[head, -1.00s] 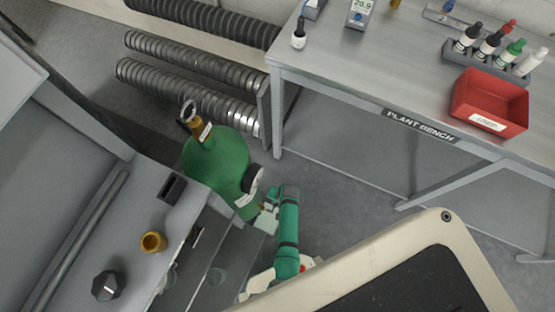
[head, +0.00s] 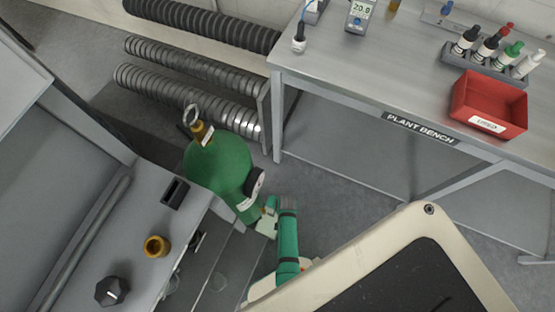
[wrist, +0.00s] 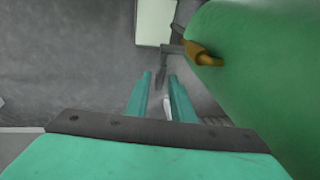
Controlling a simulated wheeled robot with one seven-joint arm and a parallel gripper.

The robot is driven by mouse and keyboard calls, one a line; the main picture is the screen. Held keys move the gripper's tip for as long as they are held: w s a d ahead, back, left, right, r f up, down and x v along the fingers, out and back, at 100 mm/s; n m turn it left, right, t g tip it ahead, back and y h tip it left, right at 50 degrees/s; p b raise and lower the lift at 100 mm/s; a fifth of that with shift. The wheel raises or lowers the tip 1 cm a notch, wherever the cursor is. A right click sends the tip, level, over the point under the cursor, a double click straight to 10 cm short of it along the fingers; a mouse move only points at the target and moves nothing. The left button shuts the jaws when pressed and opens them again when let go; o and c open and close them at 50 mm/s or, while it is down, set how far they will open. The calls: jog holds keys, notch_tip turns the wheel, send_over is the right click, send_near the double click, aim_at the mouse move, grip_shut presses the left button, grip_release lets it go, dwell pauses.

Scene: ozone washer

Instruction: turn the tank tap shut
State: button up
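The green tank (head: 218,165) stands on the floor between the left worktop and the bench. It fills the right of the wrist view (wrist: 265,75).
The plant bench (head: 355,75) stands at the upper right with a red bin (head: 488,103). Ribbed pipes (head: 195,85) run behind the tank. The left worktop (head: 140,205) holds a black knob (head: 110,291) and a brass fitting (head: 155,246). Grey floor is free under the bench.

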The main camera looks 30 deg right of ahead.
jog(key=shift+o, duration=0.6)
jog(key=v, duration=1)
jog(key=shift+r, duration=0.4)
jog(key=shift+s, duration=0.15)
jog(key=s+a+r+n+t, duration=0.3)
jog(key=a+r+t, duration=0.1)
jog(key=r, duration=0.9)
jog(key=s+a+r+n+t, duration=0.4)
jog(key=a+r, duration=0.2)
jog(key=r, duration=0.7)
jog(key=s+a+r+n+t, duration=0.3)
jog(key=a+r+n+t, duration=0.1)
jog(key=r, duration=0.9)
jog(key=shift+s+a+r+t, duration=0.2)
jog(key=shift+s+a+t, duration=0.15)
jog(key=shift+a, duration=0.4)
